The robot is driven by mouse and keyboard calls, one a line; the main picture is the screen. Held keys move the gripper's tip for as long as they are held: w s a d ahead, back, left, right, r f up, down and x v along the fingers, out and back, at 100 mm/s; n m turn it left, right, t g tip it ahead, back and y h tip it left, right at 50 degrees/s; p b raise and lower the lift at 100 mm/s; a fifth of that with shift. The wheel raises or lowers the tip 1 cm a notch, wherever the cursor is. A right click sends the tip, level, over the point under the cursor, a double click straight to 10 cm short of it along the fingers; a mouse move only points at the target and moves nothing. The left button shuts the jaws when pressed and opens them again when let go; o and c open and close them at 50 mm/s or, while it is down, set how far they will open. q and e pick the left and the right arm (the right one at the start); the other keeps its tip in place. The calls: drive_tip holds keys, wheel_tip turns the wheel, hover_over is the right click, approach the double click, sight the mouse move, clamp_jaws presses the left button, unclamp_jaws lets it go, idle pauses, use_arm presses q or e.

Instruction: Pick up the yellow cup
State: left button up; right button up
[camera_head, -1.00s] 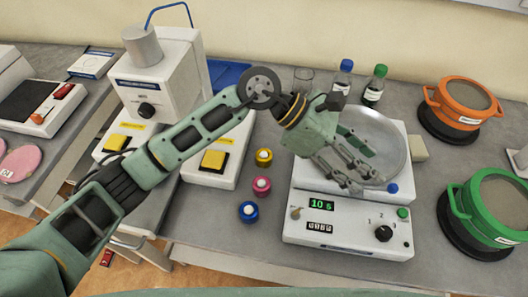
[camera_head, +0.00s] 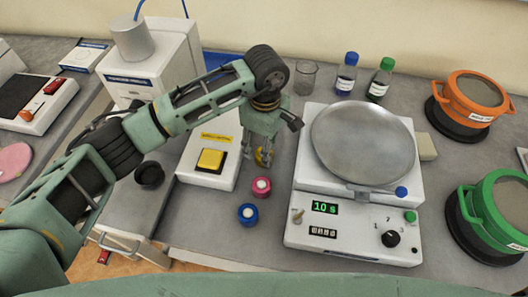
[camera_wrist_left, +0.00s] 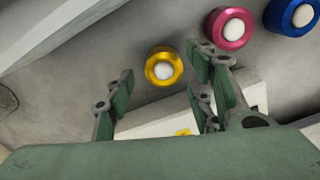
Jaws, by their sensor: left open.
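The yellow cup (camera_head: 262,156) is a small round cup with a white ball-like top, standing on the grey bench beside the white box with the yellow button. It is partly hidden by my left gripper (camera_head: 264,155) in the head view. In the left wrist view the yellow cup (camera_wrist_left: 164,67) shows whole, just beyond and between the fingertips. My left gripper (camera_wrist_left: 160,95) is open and empty, its fingers pointing down at the cup. My right gripper is in neither view.
A pink cup (camera_head: 261,187) and a blue cup (camera_head: 248,213) stand in front of the yellow one. A white scale with a round metal pan (camera_head: 363,142) stands close to the right. A glass beaker (camera_head: 304,77) and two bottles stand behind.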

use_arm(q)
wheel_tip(320, 180, down, 2)
drive_tip(key=shift+w+f, duration=0.1)
drive_tip(key=shift+f, duration=0.05)
drive_tip(key=c, duration=1.2)
